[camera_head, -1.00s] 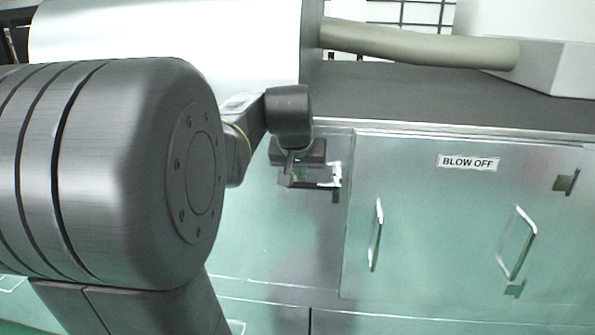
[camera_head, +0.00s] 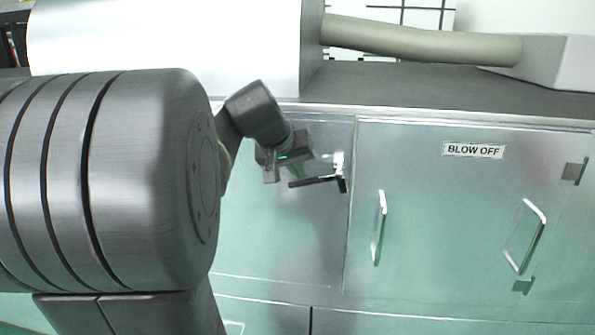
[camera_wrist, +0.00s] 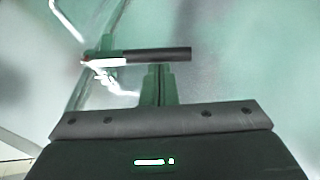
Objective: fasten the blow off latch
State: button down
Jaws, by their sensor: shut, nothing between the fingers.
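The blow off latch (camera_head: 318,182) is on the cabinet front beside the left edge of the BLOW OFF door (camera_head: 450,220). Its dark handle lies nearly level and points left, away from the door; its bright metal bracket sits at the door edge. In the wrist view the dark latch handle (camera_wrist: 160,54) crosses just beyond my fingertips. My gripper (camera_wrist: 159,72) is shut and empty, with its tips close to the handle; I cannot tell if they touch. In the head view my gripper (camera_head: 296,170) is tilted, just above and left of the handle. The door looks closed.
The door carries a BLOW OFF label (camera_head: 473,150) and two bright pull handles, one at left (camera_head: 378,228) and one at right (camera_head: 525,237). A dark countertop (camera_head: 420,92) with a beige hose (camera_head: 420,42) lies above. The panel below the latch is clear.

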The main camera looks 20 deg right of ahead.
aim_at(297, 186)
notch_tip(297, 186, down, 4)
jog(key=n+g+h+b, duration=0.1)
jog(key=h+b, duration=0.2)
jog(key=b, duration=0.3)
jog(key=shift+f, duration=0.15)
jog(key=s+d+f+n+g+h+b, duration=0.2)
jog(key=d+f+n+h+b, duration=0.2)
jog(key=b, duration=1.3)
jog(key=shift+s+d+f+g+h, duration=0.15)
jog(key=shift+s+f+g+h, duration=0.4)
jog(key=shift+h, duration=1.35)
jog(key=shift+w+f+t, duration=0.15)
jog(key=shift+w+t, duration=0.05)
jog(key=shift+t, duration=0.05)
jog(key=shift+w, duration=0.1)
